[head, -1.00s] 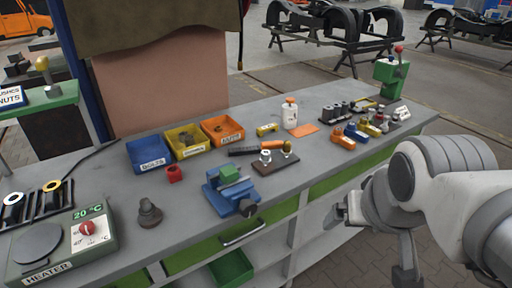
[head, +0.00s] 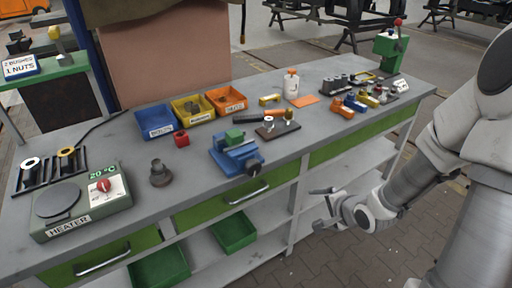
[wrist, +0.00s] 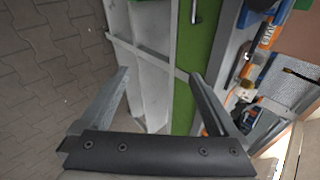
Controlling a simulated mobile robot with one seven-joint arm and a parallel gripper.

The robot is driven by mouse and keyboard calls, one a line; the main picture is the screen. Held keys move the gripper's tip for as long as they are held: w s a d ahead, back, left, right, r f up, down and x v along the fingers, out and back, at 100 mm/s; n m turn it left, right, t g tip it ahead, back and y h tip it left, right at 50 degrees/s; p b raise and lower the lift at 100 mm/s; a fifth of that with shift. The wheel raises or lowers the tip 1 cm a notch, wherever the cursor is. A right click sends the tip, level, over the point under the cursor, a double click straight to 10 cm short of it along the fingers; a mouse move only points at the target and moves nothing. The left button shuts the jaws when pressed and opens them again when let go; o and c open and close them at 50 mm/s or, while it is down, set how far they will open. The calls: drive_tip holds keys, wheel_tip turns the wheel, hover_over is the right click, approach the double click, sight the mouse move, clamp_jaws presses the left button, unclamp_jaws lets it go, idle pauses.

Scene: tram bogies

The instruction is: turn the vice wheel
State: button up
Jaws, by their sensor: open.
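The blue vice (head: 236,157) stands on the bench near its front edge in the head view, with a green block (head: 234,135) in its jaws. Its dark round wheel (head: 254,167) faces the front of the bench. My gripper (head: 324,207) is in front of the bench, below the top and to the right of the vice, touching nothing that I can see. In the wrist view my gripper (wrist: 160,75) is open and empty, its two fingers wide apart. I cannot make out the vice wheel in the wrist view.
Green drawer fronts (head: 225,200) with handles and open shelves lie below the bench top. Paved floor (wrist: 45,50) is free in front.

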sight(255, 170)
drive_tip(key=s+a+r+m+t+y, duration=0.2)
drive_tip(key=a+m+t+y, duration=0.55)
drive_tip(key=m, duration=0.75)
drive_tip(key=shift+g+h, duration=0.25)
drive_tip(key=b+x, duration=0.6)
drive_tip(key=x, duration=0.3)
drive_tip(key=b+x, duration=0.6)
drive_tip(key=x, duration=0.3)
drive_tip(key=shift+s+a+f, duration=0.1)
drive_tip(key=shift+s+a, duration=0.2)
drive_tip(key=c, duration=1.4)
